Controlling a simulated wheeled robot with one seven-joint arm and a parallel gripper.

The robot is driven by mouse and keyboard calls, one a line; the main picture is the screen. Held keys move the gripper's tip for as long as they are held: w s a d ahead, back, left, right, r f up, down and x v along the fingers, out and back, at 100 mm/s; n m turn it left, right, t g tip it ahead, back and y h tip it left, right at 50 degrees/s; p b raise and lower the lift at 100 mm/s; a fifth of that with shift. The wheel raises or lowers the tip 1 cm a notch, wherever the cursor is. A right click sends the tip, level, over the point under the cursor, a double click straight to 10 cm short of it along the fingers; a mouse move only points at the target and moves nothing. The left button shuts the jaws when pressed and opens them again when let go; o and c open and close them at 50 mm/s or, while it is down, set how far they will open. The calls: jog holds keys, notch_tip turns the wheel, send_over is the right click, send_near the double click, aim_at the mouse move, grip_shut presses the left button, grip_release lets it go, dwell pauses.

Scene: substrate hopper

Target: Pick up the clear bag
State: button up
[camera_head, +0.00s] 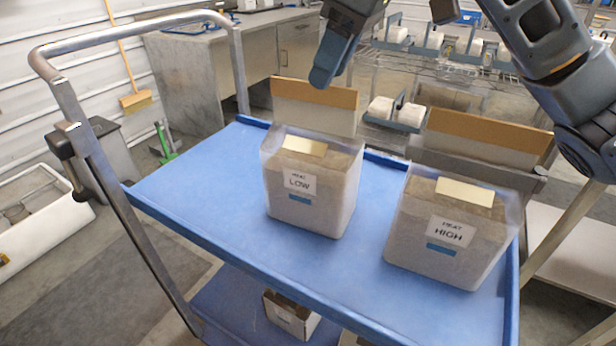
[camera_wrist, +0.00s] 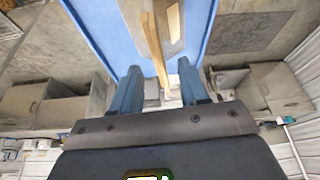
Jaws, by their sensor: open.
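Two clear bags of brown fill stand upright on the blue cart top (camera_head: 190,187). The left clear bag (camera_head: 340,205) is labelled LOW; the right clear bag (camera_head: 405,225) is labelled HIGH. A tan-topped upright strip (camera_head: 315,93) rises behind the LOW bag, and a similar strip (camera_head: 490,132) rises behind the HIGH bag. My gripper (camera_head: 324,78) is open near the top of the LOW bag's strip. In the wrist view, my gripper (camera_wrist: 159,70) has its fingers apart, with a tan strip (camera_wrist: 153,45) lined up between them. Contact cannot be told.
The cart has a raised blue rim and a metal handle (camera_head: 130,30) at the left. A small box (camera_head: 290,318) sits on the lower shelf. A wire rack (camera_head: 450,68) and a counter (camera_head: 200,80) stand behind. The cart top's left part is clear.

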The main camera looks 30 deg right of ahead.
aim_at(319, 92)
jog(key=shift+x, duration=3.7)
jog(key=shift+w+f, duration=0.1)
jog(key=shift+f, duration=0.05)
jog(key=shift+c, duration=0.4)
grip_shut()
